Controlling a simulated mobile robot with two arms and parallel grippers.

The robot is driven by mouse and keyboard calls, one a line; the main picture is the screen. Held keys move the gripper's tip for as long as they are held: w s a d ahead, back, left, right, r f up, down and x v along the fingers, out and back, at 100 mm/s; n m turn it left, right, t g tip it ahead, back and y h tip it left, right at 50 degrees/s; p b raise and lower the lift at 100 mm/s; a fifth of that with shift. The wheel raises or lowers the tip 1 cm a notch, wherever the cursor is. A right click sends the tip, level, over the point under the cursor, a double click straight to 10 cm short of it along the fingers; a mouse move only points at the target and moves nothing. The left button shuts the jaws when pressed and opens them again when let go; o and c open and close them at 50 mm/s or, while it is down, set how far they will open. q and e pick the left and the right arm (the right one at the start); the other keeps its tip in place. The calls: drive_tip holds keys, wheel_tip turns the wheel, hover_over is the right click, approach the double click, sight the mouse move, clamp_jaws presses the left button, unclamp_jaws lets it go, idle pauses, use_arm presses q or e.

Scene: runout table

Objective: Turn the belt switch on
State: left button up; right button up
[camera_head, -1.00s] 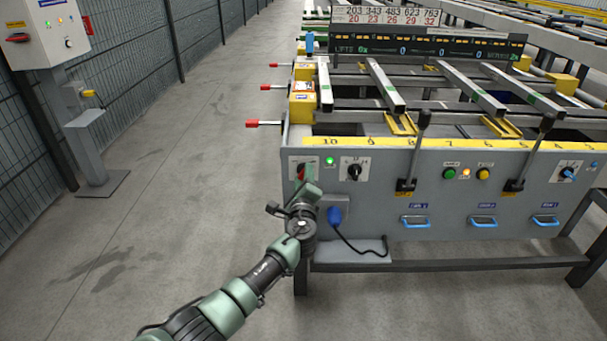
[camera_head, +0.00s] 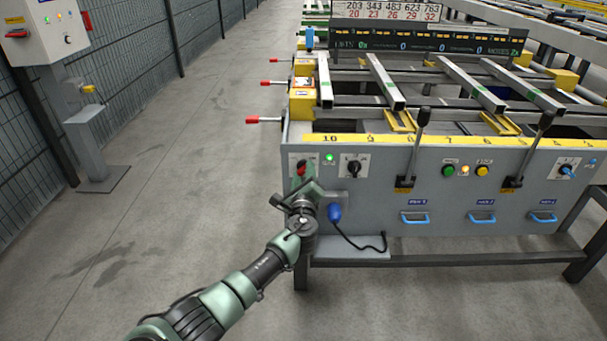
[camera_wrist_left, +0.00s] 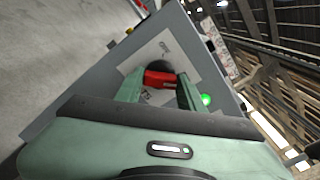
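A rotary switch with a red handle (camera_head: 301,168) sits on a pale plate at the left end of the grey control panel. Its label is too small to read, so I cannot tell if it is the belt switch. A black rotary knob (camera_head: 354,169) is to its right. My left gripper (camera_head: 303,187) is at the red handle, partly covering its plate. In the left wrist view the red handle (camera_wrist_left: 159,78) lies between the tips of my left gripper (camera_wrist_left: 160,82). The fingers are apart, with no clear grip on the handle. My right gripper is not in view.
A lit green lamp (camera_head: 329,158) is between the two switches. A blue plug (camera_head: 334,212) with a black cable is just below. Two black levers (camera_head: 415,145) stick up farther right. Red-tipped rods (camera_head: 262,120) stick out at the left. The floor left of the table is clear.

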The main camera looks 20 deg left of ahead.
use_arm(q)
drive_tip(key=o, duration=0.4)
drive_tip(key=shift+c, duration=0.2)
drive_tip(key=shift+s+d, duration=0.1)
drive_tip(key=shift+s, duration=0.25)
drive_tip(key=p+v, duration=0.2)
drive_tip(key=v, duration=0.5)
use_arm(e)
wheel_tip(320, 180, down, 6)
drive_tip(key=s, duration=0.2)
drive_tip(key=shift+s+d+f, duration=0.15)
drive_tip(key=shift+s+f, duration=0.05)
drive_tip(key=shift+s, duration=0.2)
